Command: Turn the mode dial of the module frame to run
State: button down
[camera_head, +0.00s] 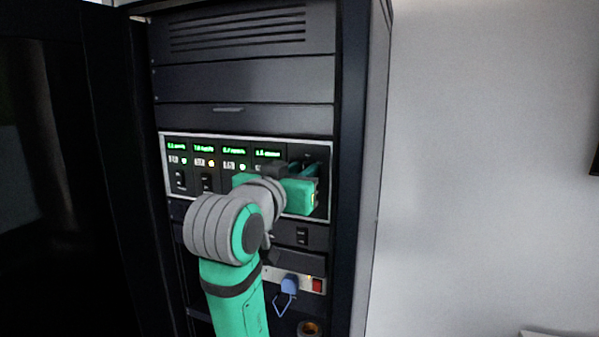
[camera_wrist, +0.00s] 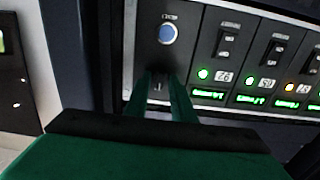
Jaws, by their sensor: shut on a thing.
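The module frame (camera_head: 245,137) is a silver-edged panel in the rack, with several modules that have green displays and small lamps. It also shows, turned over, in the wrist view (camera_wrist: 128,50). My gripper (camera_head: 312,170) is at the frame's right-end panel. In the wrist view my gripper's green fingers (camera_wrist: 160,84) are closed on the dark mode dial (camera_wrist: 158,83). The fingers hide most of the dial, and its pointer setting cannot be read. A round blue button (camera_wrist: 167,34) sits on the same panel, clear of the fingers.
The rack (camera_head: 245,85) has dark blank panels above the frame. Rocker switches (camera_wrist: 227,42) lie beside the dial panel. A bare wall is at right.

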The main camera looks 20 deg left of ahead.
jog(key=shift+r, duration=0.25)
jog(key=c, duration=1.7)
grip_release()
jog(key=shift+o, duration=0.8)
jog(key=shift+f, duration=0.1)
jog(key=shift+s+a, duration=0.1)
jog(key=shift+s, duration=0.15)
jog(key=s, duration=1)
jog(key=shift+s+a, duration=0.2)
